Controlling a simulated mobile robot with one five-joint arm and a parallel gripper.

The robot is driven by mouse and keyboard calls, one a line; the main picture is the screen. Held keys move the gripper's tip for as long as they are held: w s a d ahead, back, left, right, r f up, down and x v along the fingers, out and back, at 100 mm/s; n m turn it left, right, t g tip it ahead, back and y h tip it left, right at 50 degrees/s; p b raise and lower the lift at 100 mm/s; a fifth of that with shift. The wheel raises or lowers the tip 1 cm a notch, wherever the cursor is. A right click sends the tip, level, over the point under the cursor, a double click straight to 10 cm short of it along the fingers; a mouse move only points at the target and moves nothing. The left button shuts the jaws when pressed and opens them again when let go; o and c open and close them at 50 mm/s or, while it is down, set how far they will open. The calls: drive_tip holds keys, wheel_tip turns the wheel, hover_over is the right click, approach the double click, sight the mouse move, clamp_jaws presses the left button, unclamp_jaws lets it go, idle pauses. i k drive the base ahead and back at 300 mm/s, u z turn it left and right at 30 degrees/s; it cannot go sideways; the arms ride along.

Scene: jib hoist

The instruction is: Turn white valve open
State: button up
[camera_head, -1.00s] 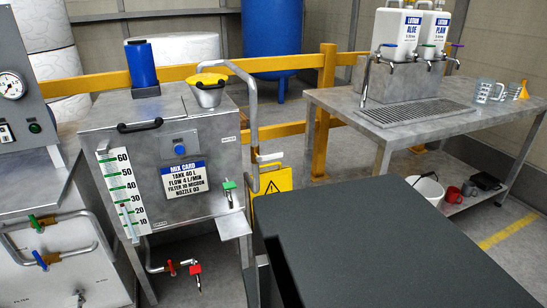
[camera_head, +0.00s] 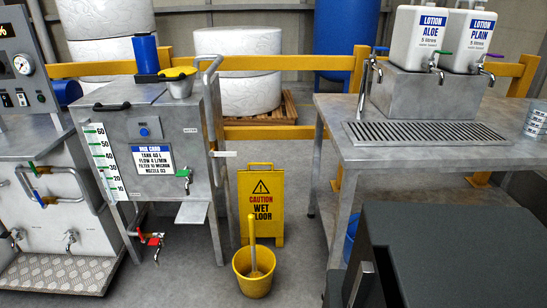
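A white lever handle (camera_head: 223,153) shows on the right side of the steel mix tank (camera_head: 205,130), at the lower part of the grey pipe (camera_head: 220,95). It looks roughly level and sticks out to the right. I take it for the white valve, but it is small, so its exact open or shut position cannot be told. My gripper is not in view.
A yellow wet floor sign (camera_head: 261,205) and a yellow bucket (camera_head: 254,283) stand on the floor right of the tank. A steel table (camera_head: 330,150) with lotion jugs (camera_head: 416,40) is at right. Green (camera_head: 183,173) and red (camera_head: 153,241) taps are on the tank.

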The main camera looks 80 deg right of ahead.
sight(226, 154)
drive_tip(key=z, duration=0.05)
drive_tip(key=k, duration=0.75)
drive_tip(key=z, duration=0.75)
